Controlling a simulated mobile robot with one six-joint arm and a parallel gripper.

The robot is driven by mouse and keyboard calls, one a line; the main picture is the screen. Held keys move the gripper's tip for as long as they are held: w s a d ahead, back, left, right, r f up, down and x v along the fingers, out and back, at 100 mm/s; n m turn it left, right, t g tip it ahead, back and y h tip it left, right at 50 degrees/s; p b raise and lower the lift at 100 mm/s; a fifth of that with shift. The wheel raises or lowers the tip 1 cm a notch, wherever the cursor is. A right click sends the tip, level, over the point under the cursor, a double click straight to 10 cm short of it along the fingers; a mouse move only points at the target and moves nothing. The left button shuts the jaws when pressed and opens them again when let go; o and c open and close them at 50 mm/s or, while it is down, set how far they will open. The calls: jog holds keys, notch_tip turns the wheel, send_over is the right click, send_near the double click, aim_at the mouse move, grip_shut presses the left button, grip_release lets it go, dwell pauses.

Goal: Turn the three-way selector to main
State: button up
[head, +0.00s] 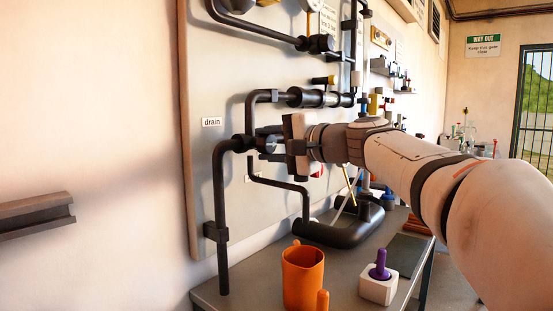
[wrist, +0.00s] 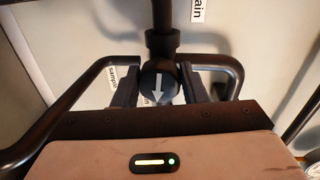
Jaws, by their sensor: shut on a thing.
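The three-way selector shows in the wrist view as a round dark knob (wrist: 150,90) with a white arrow. The arrow points down in that view, towards my gripper body. My gripper (wrist: 160,94) has a finger on each side of the knob and is shut on it. In the head view, my gripper (head: 279,142) reaches in from the right to the selector (head: 264,143) on the panel. A label "drain" (head: 211,122) is above and left of it.
Dark pipes (head: 222,190) run from the selector along the wall panel (head: 205,70). On the bench below stand an orange mug (head: 302,278) and a white block (head: 377,288) with a purple peg (head: 380,262). A dark rail (head: 36,216) is on the left wall.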

jog(key=shift+n+b, duration=0.45)
jog(key=shift+n, duration=0.15)
jog(key=o, duration=1)
jog(key=shift+a, duration=0.1)
jog(key=shift+c, duration=0.2)
jog(key=v, duration=0.7)
jog(key=shift+s+d+p, duration=0.25)
jog(key=shift+s+p, duration=0.05)
